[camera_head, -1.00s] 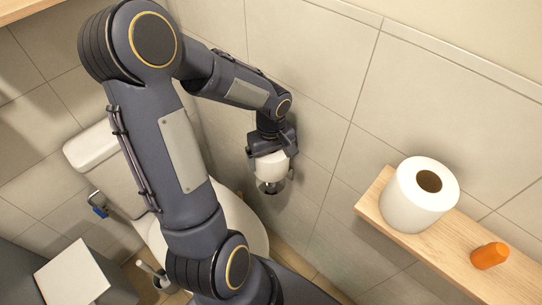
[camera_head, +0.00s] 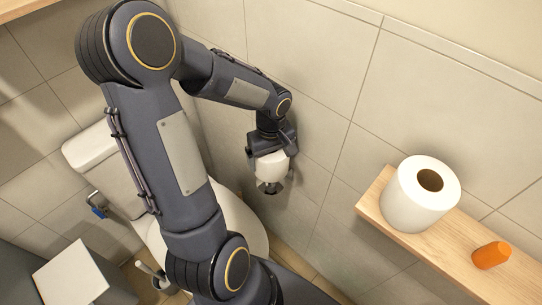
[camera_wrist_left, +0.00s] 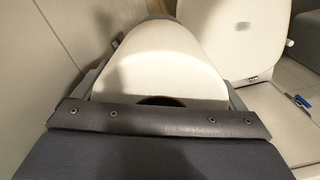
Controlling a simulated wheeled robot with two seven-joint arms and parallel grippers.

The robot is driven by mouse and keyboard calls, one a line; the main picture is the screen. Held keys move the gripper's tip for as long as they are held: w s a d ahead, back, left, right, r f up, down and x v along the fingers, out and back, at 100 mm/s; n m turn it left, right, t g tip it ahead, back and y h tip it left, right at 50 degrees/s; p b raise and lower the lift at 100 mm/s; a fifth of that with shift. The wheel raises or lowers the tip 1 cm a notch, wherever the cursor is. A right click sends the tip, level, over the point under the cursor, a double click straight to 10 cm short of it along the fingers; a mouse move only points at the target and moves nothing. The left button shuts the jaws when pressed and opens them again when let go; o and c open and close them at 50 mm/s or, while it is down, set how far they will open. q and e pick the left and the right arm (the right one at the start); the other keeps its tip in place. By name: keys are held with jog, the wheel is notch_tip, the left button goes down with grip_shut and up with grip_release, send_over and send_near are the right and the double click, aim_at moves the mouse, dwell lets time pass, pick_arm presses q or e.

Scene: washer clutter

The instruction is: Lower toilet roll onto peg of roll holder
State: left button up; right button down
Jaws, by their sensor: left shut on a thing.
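My left gripper (camera_head: 272,152) is shut on a white toilet roll (camera_head: 271,168) and holds it beside the tiled wall. In the left wrist view the same roll (camera_wrist_left: 165,55) fills the middle, with part of its dark core opening showing at the near edge. The roll holder (camera_head: 270,188) shows as a small dark metallic piece right under the roll, against the wall. Its peg is hidden by the roll, so I cannot tell how far the roll sits over it. My right gripper is not in view.
A wooden shelf (camera_head: 392,238) on the right bears another toilet roll (camera_head: 420,194) and an orange object (camera_head: 491,255). The white toilet (camera_head: 240,222) stands below and left of my gripper. The tiled wall is close behind the held roll.

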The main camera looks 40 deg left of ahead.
pick_arm(q)
jog(key=shift+f, duration=0.15)
jog(key=shift+f+b, duration=0.9)
jog(key=shift+b, duration=0.15)
jog(key=shift+f+b, duration=0.95)
jog(key=shift+f, duration=0.05)
jog(key=shift+f+b, duration=1)
jog(key=shift+f, duration=0.15)
jog(key=shift+f+b, duration=0.5)
jog(key=shift+b, duration=0.15)
